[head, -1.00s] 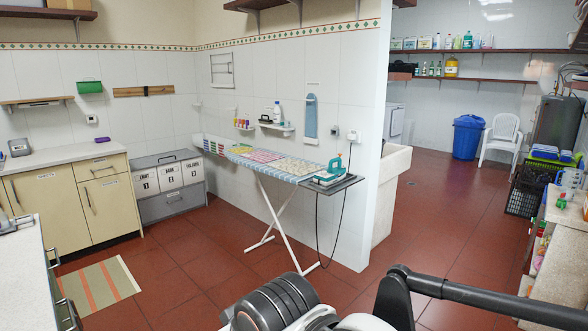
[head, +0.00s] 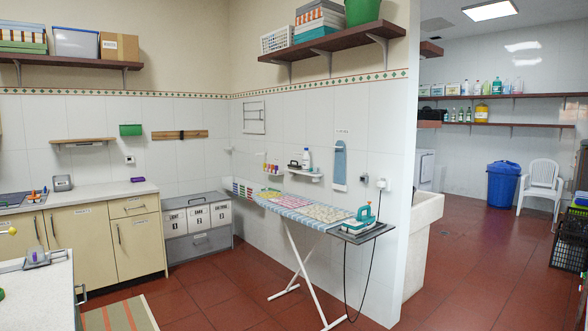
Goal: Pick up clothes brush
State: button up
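I cannot pick out the clothes brush with certainty at this size. A small purple object (head: 137,180) lies at the right end of the back counter, also too small to identify. My gripper is not in view.
The ironing board bears folded cloths and a teal iron (head: 360,222) at its right end. A counter (head: 90,197) runs along the left wall, and another counter (head: 40,285) stands near me at lower left.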

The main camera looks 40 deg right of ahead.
aim_at(293, 167)
jog(key=i+l+z, duration=0.3)
jog(key=i+l, duration=0.15)
jog(key=i, duration=0.15)
jog(key=i+l, duration=0.1)
jog(key=i, duration=0.55)
jog(key=i+l, duration=0.1)
jog(key=i, duration=0.55)
jog(key=i+l, duration=0.1)
jog(key=i, duration=1.45)
jog(key=i+z, duration=0.1)
jog(key=i, duration=0.75)
jog(key=i+j, duration=0.15)
jog(key=i, duration=0.75)
jog(key=i+j+z, duration=0.1)
jog(key=i, duration=0.75)
jog(key=i+z, duration=0.2)
jog(key=z, duration=0.25)
jog(key=i+z, duration=0.15)
jog(key=z, duration=0.25)
jog(key=i+j+z, duration=0.15)
jog(key=z, duration=0.3)
jog(key=i+j+z, duration=0.15)
jog(key=z, duration=0.3)
jog(key=i, duration=0.05)
